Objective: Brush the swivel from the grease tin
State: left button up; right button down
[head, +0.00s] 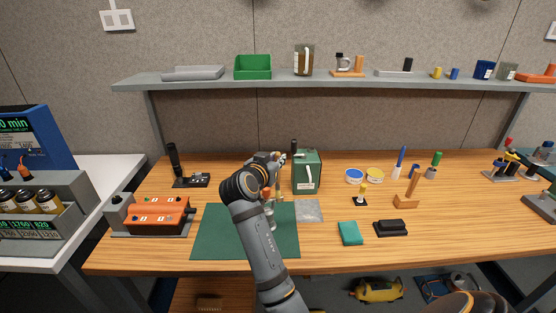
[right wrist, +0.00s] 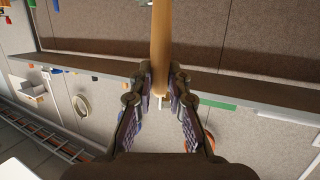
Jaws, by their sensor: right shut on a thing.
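My right gripper (head: 277,165) is above the green mat (head: 222,238), in front of the green box with a white handle. It is shut on a brush (head: 280,184) with a light wooden handle, which also runs up between the fingers in the right wrist view (right wrist: 161,45). A grey metal piece (head: 270,214), perhaps the swivel, shows just below the gripper, partly hidden by my arm. My left gripper is out of view.
The green box (head: 307,175) stands close behind the gripper. An orange-topped unit (head: 160,214) is left of the mat. A grey pad (head: 309,211), a teal cloth (head: 350,233), a black block (head: 390,229) and a wooden holder (head: 407,200) lie to the right. A shelf (head: 220,83) spans the back.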

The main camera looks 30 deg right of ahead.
jog(key=shift+r, duration=0.1)
jog(key=shift+r+p, duration=2.45)
jog(key=shift+r, duration=1.05)
jog(key=shift+f, duration=0.1)
